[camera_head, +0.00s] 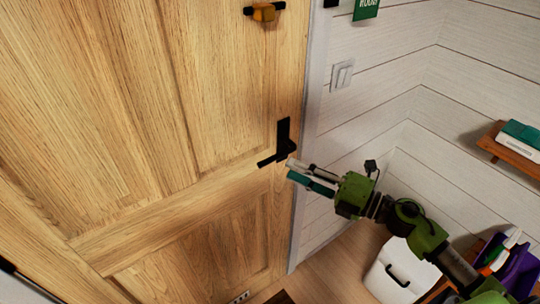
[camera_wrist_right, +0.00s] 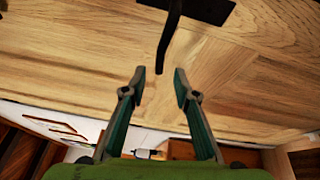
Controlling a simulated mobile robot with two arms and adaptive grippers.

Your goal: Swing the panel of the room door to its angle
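The room door panel (camera_head: 150,150) is pale wood and fills the left and middle of the head view. Its right edge lies along the white frame (camera_head: 308,130) with no clear gap visible. A black lever handle (camera_head: 279,145) sits near that edge, and its lever points left. My right gripper (camera_head: 294,174) is just right of and below the handle. In the right wrist view, my right gripper (camera_wrist_right: 160,80) is open and empty, with the black lever (camera_wrist_right: 169,40) ahead of the gap between its fingertips. Contact is not evident. My left gripper is not in view.
A yellow and black fitting (camera_head: 263,11) is high on the door. A light switch (camera_head: 342,74) and green sign (camera_head: 366,8) are on the white wall. A shelf with books (camera_head: 515,143), a white bin (camera_head: 392,277) and a purple holder (camera_head: 517,268) stand to the right.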

